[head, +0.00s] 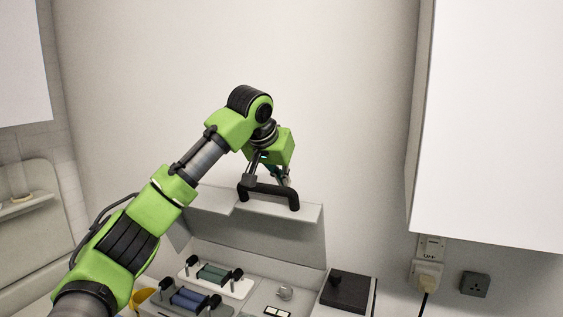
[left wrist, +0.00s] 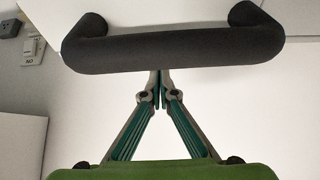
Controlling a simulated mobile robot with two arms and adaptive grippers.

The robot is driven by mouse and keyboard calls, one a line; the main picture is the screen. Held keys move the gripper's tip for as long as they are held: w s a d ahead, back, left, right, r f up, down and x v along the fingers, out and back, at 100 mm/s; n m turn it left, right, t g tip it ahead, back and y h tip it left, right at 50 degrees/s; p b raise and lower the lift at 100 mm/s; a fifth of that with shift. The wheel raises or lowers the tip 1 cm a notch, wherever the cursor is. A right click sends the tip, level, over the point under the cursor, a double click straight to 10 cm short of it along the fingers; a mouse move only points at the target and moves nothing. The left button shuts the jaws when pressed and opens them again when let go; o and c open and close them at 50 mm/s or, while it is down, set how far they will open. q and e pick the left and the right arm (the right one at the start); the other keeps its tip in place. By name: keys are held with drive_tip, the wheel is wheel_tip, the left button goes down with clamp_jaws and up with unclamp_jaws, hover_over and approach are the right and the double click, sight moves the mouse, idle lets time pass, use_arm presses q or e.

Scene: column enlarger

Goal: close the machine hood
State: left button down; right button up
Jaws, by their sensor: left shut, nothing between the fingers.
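The machine hood (head: 275,235) is a pale grey panel standing raised, with a black bar handle (head: 270,190) on its upper flange. The open machine body shows below it. My left gripper (head: 278,174) is at the handle, partly hidden behind my wrist and the handle. In the left wrist view, the handle (left wrist: 170,50) crosses the upper picture, and the shut fingertips (left wrist: 160,76) come together at its lower edge with nothing between them. Whether they touch the handle I cannot tell. My right gripper is not in view.
Inside the machine are a green roller (head: 213,272), a blue roller (head: 188,298) and a round knob (head: 285,292). A black box (head: 345,291) stands at the right.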

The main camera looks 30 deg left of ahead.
sight(278, 187)
use_arm(q)
drive_tip(key=s, duration=0.3)
drive_tip(key=shift+s+f+p, duration=0.2)
drive_tip(key=shift+p, duration=0.2)
drive_tip(key=shift+w+f, duration=0.2)
drive_tip(key=shift+s, duration=0.15)
